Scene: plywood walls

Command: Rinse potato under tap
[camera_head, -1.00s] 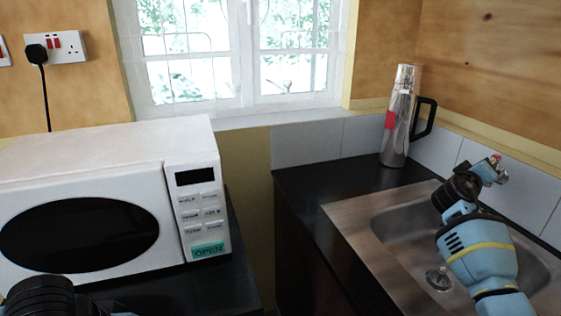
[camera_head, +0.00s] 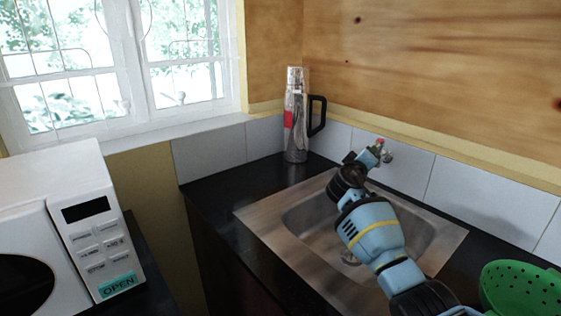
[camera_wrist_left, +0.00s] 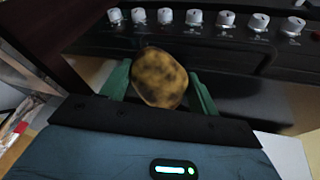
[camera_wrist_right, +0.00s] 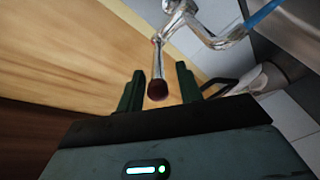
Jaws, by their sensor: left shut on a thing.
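A brown, dark-blotched potato (camera_wrist_left: 159,77) is held between the green fingers of my left gripper (camera_wrist_left: 160,90) in the left wrist view. My left gripper is outside the head view. The steel sink (camera_head: 300,222) is at the centre right of the head view, partly covered by my right arm. The chrome tap (camera_wrist_right: 205,32) shows in the right wrist view, with a dark red-tipped stem (camera_wrist_right: 158,88) between the fingers of my right gripper (camera_wrist_right: 158,85). Those fingers are open, with gaps on both sides; I cannot tell whether they touch it. No water is visible.
A steel flask (camera_head: 296,118) with a black handle stands behind the sink. A green colander (camera_head: 520,290) is at the lower right on the black counter (camera_head: 215,187). A white microwave (camera_head: 75,180) stands at the left. A row of knobs (camera_wrist_left: 193,17) is near my left gripper.

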